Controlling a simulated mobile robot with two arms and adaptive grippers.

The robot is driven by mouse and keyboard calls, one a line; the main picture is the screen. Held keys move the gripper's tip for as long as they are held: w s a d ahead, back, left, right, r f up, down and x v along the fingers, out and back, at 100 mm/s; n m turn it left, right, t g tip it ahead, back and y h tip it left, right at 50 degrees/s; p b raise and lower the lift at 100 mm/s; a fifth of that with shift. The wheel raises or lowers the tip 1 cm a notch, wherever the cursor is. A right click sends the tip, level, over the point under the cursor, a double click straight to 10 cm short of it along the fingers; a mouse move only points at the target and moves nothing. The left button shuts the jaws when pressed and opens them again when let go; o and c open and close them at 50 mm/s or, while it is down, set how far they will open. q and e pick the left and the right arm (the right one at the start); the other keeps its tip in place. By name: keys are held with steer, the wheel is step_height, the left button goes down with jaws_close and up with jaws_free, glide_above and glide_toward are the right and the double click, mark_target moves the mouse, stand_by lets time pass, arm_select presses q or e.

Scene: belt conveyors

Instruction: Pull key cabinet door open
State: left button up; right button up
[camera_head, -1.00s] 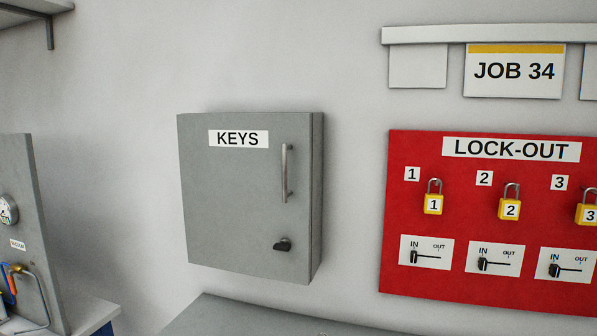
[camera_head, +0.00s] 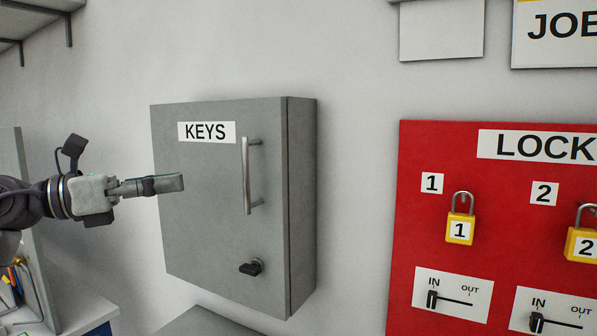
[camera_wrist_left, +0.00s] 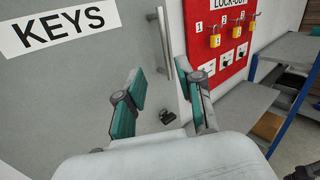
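The grey key cabinet (camera_head: 210,230) hangs on the wall with its door shut and a "KEYS" label (camera_head: 206,132) on it. A vertical metal bar handle (camera_head: 247,176) sits near the door's right edge, with a black latch knob (camera_head: 251,267) below it. My left gripper (camera_head: 180,182) is in front of the door, left of the handle and apart from it. In the left wrist view its two fingers (camera_wrist_left: 165,98) are spread with nothing between them; the handle (camera_wrist_left: 167,42) shows beyond them, and the knob (camera_wrist_left: 167,116) shows between them. My right gripper is not in view.
A red lock-out board (camera_head: 420,230) with yellow padlocks (camera_head: 460,228) and switches hangs right of the cabinet. A grey surface (camera_head: 205,322) lies below the cabinet. A grey panel and workbench (camera_head: 80,300) stand at the left. Blue-framed shelving (camera_wrist_left: 285,85) shows in the left wrist view.

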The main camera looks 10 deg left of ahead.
arm_select(q)
steer(key=r, duration=0.1)
steer(key=m+p, duration=0.1)
steer(key=p, duration=0.5)
glide_above(247, 204)
steer(key=shift+w+r, duration=0.1)
steer(key=shift+w, duration=0.25)
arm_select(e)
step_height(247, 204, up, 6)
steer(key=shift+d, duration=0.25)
arm_select(q)
steer(key=shift+c, duration=0.2)
steer(key=shift+a, duration=0.1)
steer(key=c, duration=0.5)
jaws_close()
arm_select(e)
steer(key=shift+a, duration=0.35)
